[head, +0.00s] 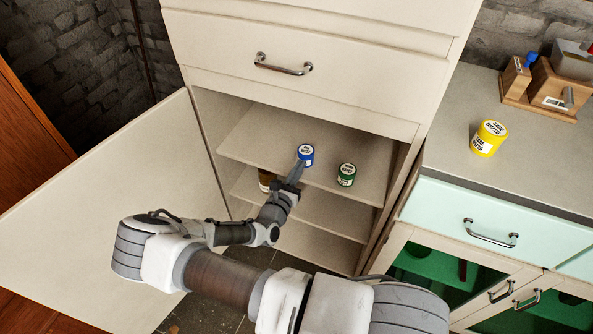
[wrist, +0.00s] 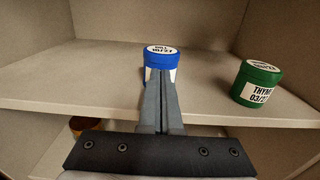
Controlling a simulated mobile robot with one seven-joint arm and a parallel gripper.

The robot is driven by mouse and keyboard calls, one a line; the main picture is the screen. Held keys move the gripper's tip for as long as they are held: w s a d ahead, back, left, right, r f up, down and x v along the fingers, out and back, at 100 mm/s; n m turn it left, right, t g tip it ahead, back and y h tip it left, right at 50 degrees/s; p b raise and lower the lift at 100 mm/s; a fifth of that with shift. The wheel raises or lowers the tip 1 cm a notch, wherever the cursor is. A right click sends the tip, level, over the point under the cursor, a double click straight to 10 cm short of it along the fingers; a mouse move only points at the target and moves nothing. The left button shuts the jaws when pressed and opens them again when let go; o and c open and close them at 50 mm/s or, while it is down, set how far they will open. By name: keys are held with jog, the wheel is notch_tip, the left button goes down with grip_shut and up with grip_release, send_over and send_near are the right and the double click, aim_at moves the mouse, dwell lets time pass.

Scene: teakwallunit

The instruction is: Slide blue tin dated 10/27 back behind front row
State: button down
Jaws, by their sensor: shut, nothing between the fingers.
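The blue tin (head: 306,154) stands upright on the upper shelf of the open cupboard. In the wrist view the blue tin (wrist: 160,58) is straight ahead, its label partly hidden by my fingers; the lid's date looks like 10/27. My gripper (head: 297,172) is shut and empty, its fingertips (wrist: 157,73) pointing at the tin's front; I cannot tell whether they touch it. A green tin (head: 346,175), labelled THYME in the wrist view (wrist: 257,83), stands to the right, nearer the shelf's front edge.
A brownish-yellow tin (head: 266,180) sits on the lower shelf (head: 330,215). The upper shelf (head: 250,145) is clear behind the blue tin. The open door (head: 120,215) stands at left. A yellow tin (head: 489,139) is on the right counter.

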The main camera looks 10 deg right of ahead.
aim_at(306, 152)
jog(key=shift+p+x, duration=0.35)
jog(key=shift+x, duration=1.55)
jog(key=shift+s, duration=0.1)
